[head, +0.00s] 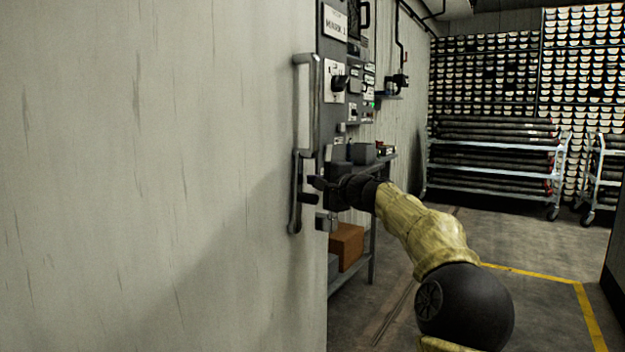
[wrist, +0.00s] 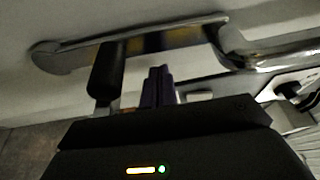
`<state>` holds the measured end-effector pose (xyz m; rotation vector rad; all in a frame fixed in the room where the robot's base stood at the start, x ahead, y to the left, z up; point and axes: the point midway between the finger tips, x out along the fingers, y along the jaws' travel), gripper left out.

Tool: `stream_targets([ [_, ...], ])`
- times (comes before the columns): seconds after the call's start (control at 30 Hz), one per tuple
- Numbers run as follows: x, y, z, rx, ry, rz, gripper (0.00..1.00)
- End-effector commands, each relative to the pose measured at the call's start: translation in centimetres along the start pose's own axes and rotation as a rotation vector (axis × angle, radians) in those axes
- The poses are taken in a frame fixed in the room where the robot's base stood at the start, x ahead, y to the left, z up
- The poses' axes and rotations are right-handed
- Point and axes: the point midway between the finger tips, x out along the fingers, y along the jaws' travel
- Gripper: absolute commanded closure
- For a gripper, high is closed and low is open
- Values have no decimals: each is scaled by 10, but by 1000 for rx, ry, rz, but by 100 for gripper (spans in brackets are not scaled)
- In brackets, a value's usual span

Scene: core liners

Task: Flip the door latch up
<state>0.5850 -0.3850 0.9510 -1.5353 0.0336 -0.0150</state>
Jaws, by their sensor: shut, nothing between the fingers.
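The pale door (head: 160,180) fills the left of the head view. A long grey metal handle (head: 305,75) runs up and down near its edge; a second grey bar (head: 295,205) continues below it. A short dark knob (head: 308,198), apparently the latch's grip, sticks out beside the lower bar. In the wrist view a black knob (wrist: 107,70) stands just left of my fingers, in front of a metal bar (wrist: 75,50). My gripper (head: 316,183) is shut and empty, close beside the knob; its fingers (wrist: 158,88) show together in the wrist view. Contact cannot be told.
A control panel (head: 334,75) with switches is on the wall just behind the door edge. A shelf holds an orange-brown box (head: 346,246). Trolleys of dark tubes (head: 495,160) stand at the back right before a rack wall. The floor (head: 490,235) between is clear.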

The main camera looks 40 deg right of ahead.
Motion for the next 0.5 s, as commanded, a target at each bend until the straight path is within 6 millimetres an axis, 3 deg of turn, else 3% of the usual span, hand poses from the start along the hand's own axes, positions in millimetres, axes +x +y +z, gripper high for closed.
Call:
stream_targets([
  [0.17, 8, -2, -20, 2, -5, 1, 100],
  [0.5, -33, 1, -20, -1, 1, 2, 100],
])
